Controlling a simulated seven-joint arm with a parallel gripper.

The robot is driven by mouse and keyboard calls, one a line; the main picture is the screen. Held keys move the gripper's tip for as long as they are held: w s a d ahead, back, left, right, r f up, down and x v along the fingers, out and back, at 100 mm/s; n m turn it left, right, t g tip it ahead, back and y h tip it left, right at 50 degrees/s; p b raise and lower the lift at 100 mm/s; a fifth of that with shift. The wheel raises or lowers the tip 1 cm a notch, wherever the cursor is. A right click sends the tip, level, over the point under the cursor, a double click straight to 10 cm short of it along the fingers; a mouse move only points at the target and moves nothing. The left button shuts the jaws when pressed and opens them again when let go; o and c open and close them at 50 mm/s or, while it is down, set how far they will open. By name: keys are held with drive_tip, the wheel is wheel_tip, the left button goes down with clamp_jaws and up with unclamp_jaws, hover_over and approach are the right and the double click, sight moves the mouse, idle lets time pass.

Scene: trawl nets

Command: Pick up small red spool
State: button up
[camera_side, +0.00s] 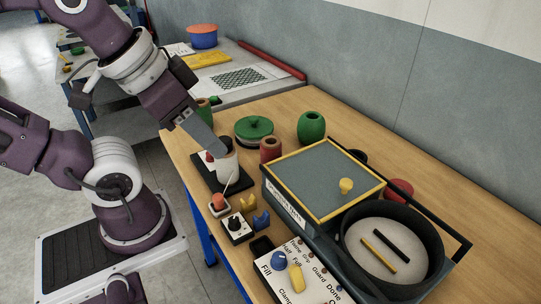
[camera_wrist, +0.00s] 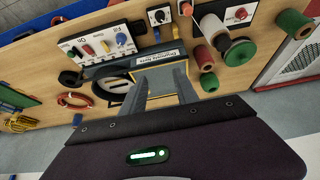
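A small red spool (camera_side: 270,150) stands upright on the wooden table, just behind the left corner of the yellow-rimmed box. In the wrist view a reddish spool (camera_wrist: 204,58) shows right of my fingers, close to a green one (camera_wrist: 209,82). My gripper (camera_side: 224,142) is above the table, left of the red spool and apart from it in the side view. In the wrist view my two fingers (camera_wrist: 161,92) are spread with nothing held between them. The side view shows the fingers edge-on, partly hiding a white spool (camera_side: 229,168).
The yellow-rimmed box (camera_side: 320,180) and a round dark pan (camera_side: 350,225) fill the table's right. Switches and a control panel (camera_side: 292,284) line the front edge. Bare wood lies at the back right.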

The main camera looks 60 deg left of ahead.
drive_tip(key=o, duration=0.9)
drive_tip(key=shift+o, duration=0.2)
